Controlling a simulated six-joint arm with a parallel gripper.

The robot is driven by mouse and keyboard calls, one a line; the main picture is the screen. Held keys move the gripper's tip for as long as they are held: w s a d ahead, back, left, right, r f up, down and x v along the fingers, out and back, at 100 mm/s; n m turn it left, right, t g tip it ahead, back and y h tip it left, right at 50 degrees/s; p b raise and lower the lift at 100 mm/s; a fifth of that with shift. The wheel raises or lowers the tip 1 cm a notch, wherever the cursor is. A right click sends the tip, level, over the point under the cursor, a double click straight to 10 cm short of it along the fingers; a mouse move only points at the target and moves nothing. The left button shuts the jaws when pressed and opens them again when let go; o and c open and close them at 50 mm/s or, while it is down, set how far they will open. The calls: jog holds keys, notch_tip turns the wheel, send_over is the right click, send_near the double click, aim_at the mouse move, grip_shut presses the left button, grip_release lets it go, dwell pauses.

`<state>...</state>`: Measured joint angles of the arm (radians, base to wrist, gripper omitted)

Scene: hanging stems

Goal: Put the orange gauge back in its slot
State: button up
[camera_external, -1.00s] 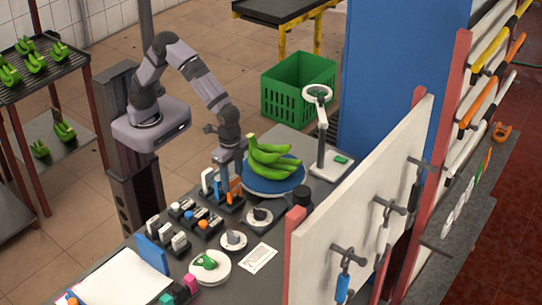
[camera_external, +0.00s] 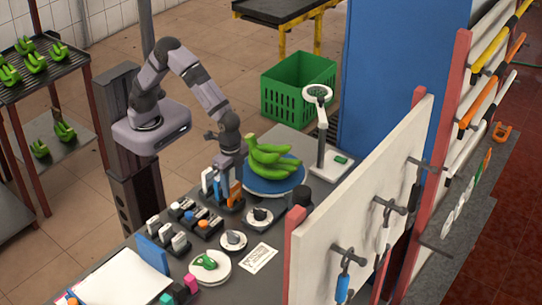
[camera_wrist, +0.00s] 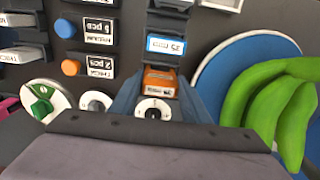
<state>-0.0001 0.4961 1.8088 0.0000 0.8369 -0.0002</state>
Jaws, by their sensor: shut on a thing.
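The orange gauge (camera_wrist: 160,82) sits between the two fingers of my gripper (camera_wrist: 157,103) in the wrist view. My gripper is shut on it. In the external view the orange gauge (camera_external: 236,193) is upright at the right end of the dark gauge rack (camera_external: 228,206), below my gripper (camera_external: 231,176). A blue-labelled gauge (camera_wrist: 166,45) stands in line with it in the rack. White and blue gauges (camera_external: 209,182) also show in the rack's other slots. The bottom of the orange gauge is hidden, so I cannot tell how deep it sits.
Green bananas (camera_external: 270,160) on a round blue plate (camera_external: 284,186) are close to the right of my gripper. Small dials (camera_external: 259,215) and a tray of coloured blocks (camera_external: 196,216) are in front. A white board with hooks (camera_external: 365,195) stands at the right.

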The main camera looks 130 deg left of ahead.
jog(key=shift+f, duration=0.15)
jog(key=o, duration=1.1)
jog(key=shift+c, duration=0.2)
jog(key=shift+r+b, duration=0.9)
jog(key=shift+r, duration=2.8)
